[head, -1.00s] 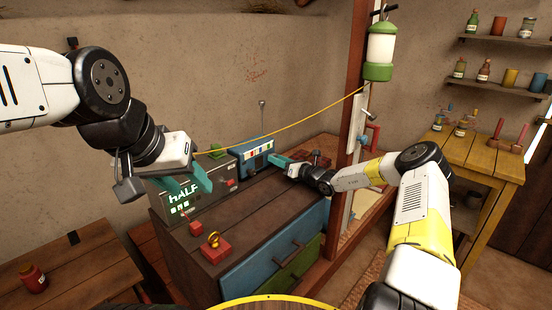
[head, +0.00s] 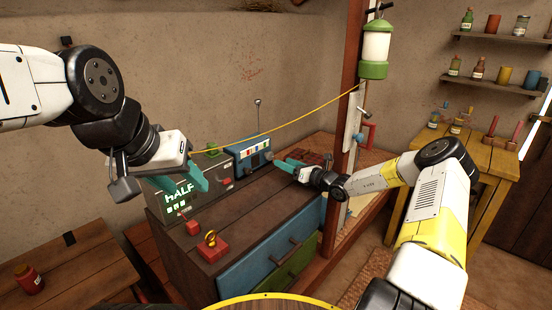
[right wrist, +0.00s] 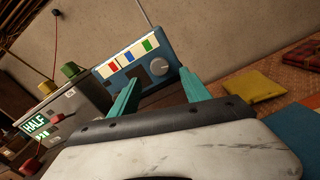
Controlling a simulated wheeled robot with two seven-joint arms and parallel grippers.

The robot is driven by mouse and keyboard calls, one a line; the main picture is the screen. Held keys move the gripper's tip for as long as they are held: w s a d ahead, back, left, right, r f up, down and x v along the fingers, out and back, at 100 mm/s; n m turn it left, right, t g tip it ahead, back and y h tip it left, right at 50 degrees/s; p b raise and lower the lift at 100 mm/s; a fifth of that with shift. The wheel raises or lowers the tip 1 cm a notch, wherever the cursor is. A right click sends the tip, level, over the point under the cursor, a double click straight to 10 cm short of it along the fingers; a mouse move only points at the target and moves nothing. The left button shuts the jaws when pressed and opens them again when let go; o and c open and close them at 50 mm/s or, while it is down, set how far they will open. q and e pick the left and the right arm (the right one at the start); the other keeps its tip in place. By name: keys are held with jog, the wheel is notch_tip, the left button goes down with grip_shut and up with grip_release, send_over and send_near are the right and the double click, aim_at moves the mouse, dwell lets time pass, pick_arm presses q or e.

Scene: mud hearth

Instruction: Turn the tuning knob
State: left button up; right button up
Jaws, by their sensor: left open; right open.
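The blue radio (head: 252,153) stands on the wooden cabinet top, its thin antenna up. In the right wrist view, the radio (right wrist: 136,78) has a light strip with coloured blocks and a round pale tuning knob (right wrist: 158,66) on its front right. My right gripper (head: 283,164) is open and empty, to the right of the radio's front. In the right wrist view, the knob appears just beyond and between the open teal fingertips of that gripper (right wrist: 158,88), with no visible contact. My left gripper (head: 186,184) is open and empty by the grey box.
The grey box (head: 165,208) shows HALF in lit letters, beside the radio. A red block with a yellow ring (head: 211,246) is near the cabinet's front. A yellow cord runs above the radio to the post with a green lantern (head: 374,70). The cabinet top's middle is clear.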

jog(key=shift+s+d, duration=0.5)
jog(key=shift+s, duration=0.05)
jog(key=shift+r, duration=0.1)
